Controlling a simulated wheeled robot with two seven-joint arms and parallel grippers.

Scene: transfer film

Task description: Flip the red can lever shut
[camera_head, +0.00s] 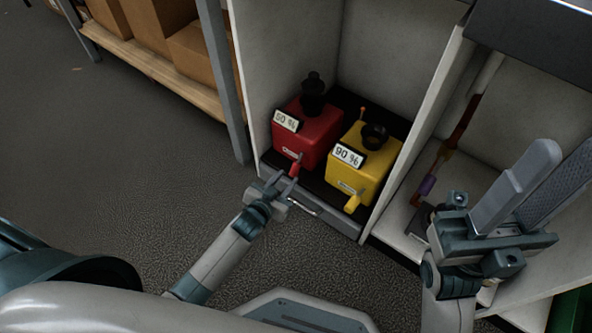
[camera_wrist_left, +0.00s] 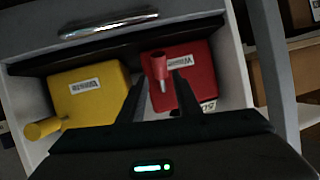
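The red can (camera_head: 309,134) stands in the cabinet compartment with a "90 %" sign and a black cap on top. Its red lever (camera_head: 295,165) sticks out at the front, low on the can; in the left wrist view the lever (camera_wrist_left: 158,68) lies between the finger lines, beyond or near the tips. My left gripper (camera_head: 281,182) is open, just in front of the lever; I cannot tell if it touches. In the wrist view the red can (camera_wrist_left: 185,62) is behind its fingers (camera_wrist_left: 158,90). My right gripper (camera_head: 540,165) is open and empty at the right.
A yellow can (camera_head: 362,165) with its own yellow lever (camera_head: 353,202) stands right of the red can. Both stand on a dark tray above a drawer front with a metal handle (camera_head: 303,206). A grey post (camera_head: 222,80) and shelf with boxes are at left. A cabinet divider (camera_head: 420,130) is at right.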

